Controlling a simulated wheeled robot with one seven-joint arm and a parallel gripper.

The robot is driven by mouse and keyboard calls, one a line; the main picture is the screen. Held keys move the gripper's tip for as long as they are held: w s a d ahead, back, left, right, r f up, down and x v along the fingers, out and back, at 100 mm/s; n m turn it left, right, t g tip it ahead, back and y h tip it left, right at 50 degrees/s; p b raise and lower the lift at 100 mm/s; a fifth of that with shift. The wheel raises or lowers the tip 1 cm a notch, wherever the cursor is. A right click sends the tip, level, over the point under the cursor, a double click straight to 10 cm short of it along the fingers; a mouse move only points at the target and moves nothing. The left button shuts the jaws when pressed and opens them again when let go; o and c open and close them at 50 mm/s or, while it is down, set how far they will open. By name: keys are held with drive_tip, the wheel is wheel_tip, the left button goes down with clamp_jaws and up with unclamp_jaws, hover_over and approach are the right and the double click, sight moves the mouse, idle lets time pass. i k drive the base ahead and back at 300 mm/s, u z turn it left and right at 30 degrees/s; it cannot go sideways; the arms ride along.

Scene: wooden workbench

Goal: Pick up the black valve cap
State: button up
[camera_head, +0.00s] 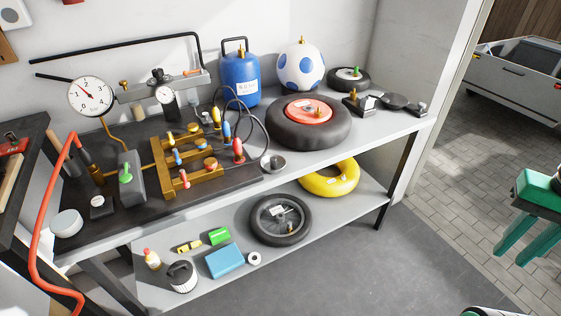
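I cannot make out the black valve cap for certain at this size. My gripper (513,256) is at the right edge, over the paved floor and well right of the bench. Its two teal fingers point down and stand apart with nothing between them.
The bench top (340,160) is crowded with a gauge (90,96), a brass manifold (185,165), a blue tank (240,78), a ball (300,66) and a tyre (308,122). A red hose (38,225) hangs at left. The lower shelf (340,213) holds a yellow ring (329,184) and a wheel (280,219).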

sight(272, 160)
drive_tip(key=z, duration=0.05)
drive_tip(key=i, duration=1)
drive_tip(key=u, duration=0.05)
